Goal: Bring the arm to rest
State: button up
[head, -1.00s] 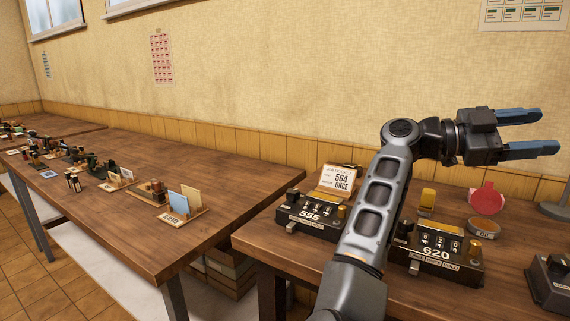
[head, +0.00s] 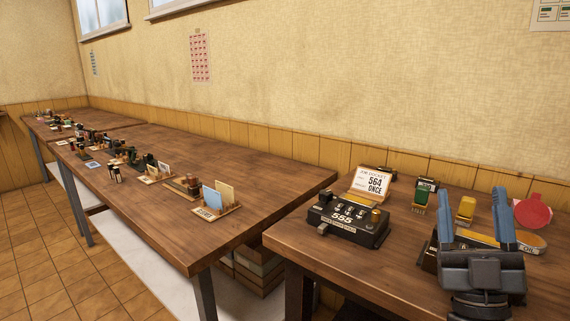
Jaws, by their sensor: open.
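My gripper (head: 476,218) is at the lower right of the head view. Its two blue fingers point up and away and stand apart with nothing between them. It is in front of the right part of the near table (head: 293,243) and hides a dark device behind it. A black press marked 555 (head: 347,222) stands clear to the left of my gripper. Most of my arm is below the picture's edge.
A card reading 564 ONCE (head: 373,183) stands behind the press. A green-topped item (head: 420,197), a yellow item (head: 465,209) and a red disc (head: 533,211) stand near the back. A long table (head: 250,180) with many small items lies left, across a gap.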

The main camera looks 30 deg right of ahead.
jog(key=s+a+f+n+g+y, duration=0.3)
jog(key=s+a+f+n+y, duration=0.25)
jog(key=a+f+y, duration=0.65)
jog(key=s+a+f+m+g+y, duration=0.25)
jog(key=s+a+f, duration=0.2)
jog(key=s, duration=0.25)
jog(key=s+a+f+m+g+y, duration=0.1)
jog(key=s+a+f+g+y, duration=0.1)
jog(key=s+a+f+g, duration=0.4)
notch_tip(320, 180, down, 20)
jog(key=d+f+t+b, duration=0.1)
jog(key=d+t+b, duration=0.1)
jog(key=b, duration=2)
notch_tip(320, 180, up, 26)
jog(key=p, duration=2.5)
jog(key=shift+s+a, duration=0.2)
jog(key=shift+s, duration=0.25)
